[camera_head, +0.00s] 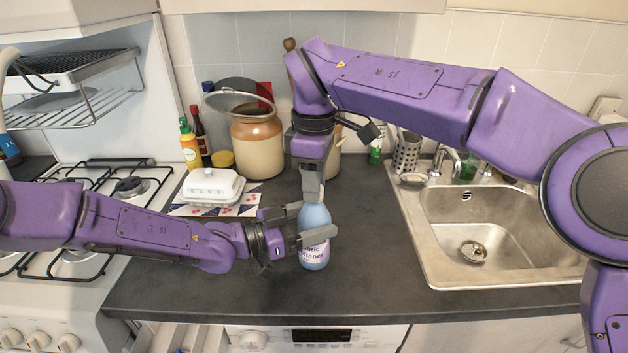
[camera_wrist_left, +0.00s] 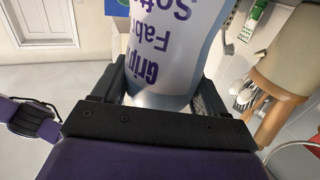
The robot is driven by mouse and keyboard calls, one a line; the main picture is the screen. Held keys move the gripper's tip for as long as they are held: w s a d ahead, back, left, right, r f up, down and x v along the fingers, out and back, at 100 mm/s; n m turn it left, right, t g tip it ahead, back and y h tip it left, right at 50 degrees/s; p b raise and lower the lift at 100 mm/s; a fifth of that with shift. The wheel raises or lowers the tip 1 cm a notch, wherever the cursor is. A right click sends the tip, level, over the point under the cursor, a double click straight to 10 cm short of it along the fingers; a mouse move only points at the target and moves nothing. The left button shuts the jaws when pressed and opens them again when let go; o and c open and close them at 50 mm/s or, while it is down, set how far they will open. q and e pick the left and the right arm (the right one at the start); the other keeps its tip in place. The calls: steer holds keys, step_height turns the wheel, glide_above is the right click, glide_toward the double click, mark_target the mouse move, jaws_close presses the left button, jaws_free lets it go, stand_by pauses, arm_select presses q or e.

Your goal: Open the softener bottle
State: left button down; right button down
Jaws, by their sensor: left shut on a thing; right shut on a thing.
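The softener bottle (camera_head: 314,252) is pale blue with purple lettering and stands upright on the dark counter. My left gripper (camera_head: 317,226) is shut on the bottle's body from the left. The left wrist view shows the bottle (camera_wrist_left: 172,50) between the two fingers of my left gripper (camera_wrist_left: 150,95). My right gripper (camera_head: 311,190) comes down from above and is shut at the top of the bottle. The cap is hidden by its fingers, so I cannot see whether it is on or loose.
A gas stove (camera_head: 100,200) is at the left and a steel sink (camera_head: 490,230) at the right. A white butter dish (camera_head: 212,187), a large jar (camera_head: 257,145) and several bottles stand behind. The counter between bottle and sink is clear.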

steer(key=n, duration=1.2)
steer(key=shift+n, duration=0.3)
steer(key=n, duration=0.3)
steer(key=shift+w, duration=0.1)
steer(key=n, duration=1.2)
steer(key=shift+r+n, duration=0.1)
steer(key=shift+n, duration=0.2)
steer(key=n, duration=1.3)
